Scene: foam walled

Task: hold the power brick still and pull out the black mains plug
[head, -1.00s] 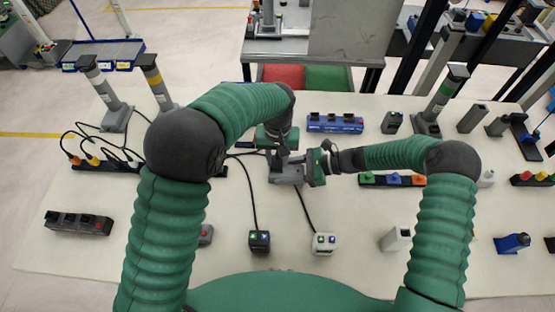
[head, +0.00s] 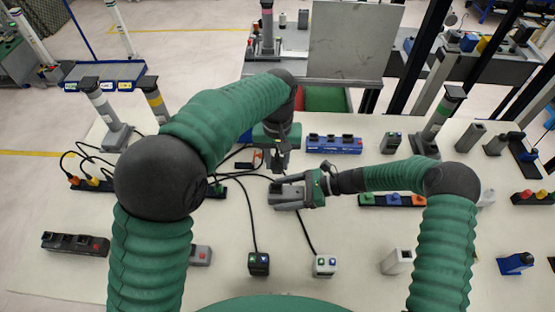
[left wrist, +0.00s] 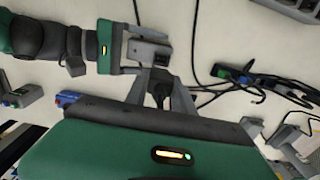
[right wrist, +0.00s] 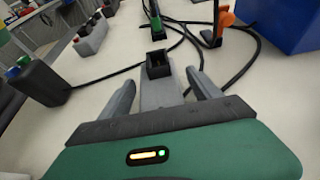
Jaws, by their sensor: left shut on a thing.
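The grey power brick (head: 285,203) lies on the table near its middle, and its black socket end shows empty in the right wrist view (right wrist: 158,66). My right gripper (head: 285,188) is at the brick from the right. Its fingers (right wrist: 160,80) are on both sides of the brick, with a narrow gap visible on each side. My left gripper (head: 281,170) is just beyond and above the brick, pointing down. It is shut on the black mains plug (left wrist: 158,94), which is apart from the brick. In the head view the plug is mostly hidden by the gripper.
Black cables run from the brick area to two small socket boxes, (head: 259,263) and (head: 325,265), at the front. A blue socket strip (head: 334,144) stands behind, and a strip with coloured plugs (head: 392,200) is at right.

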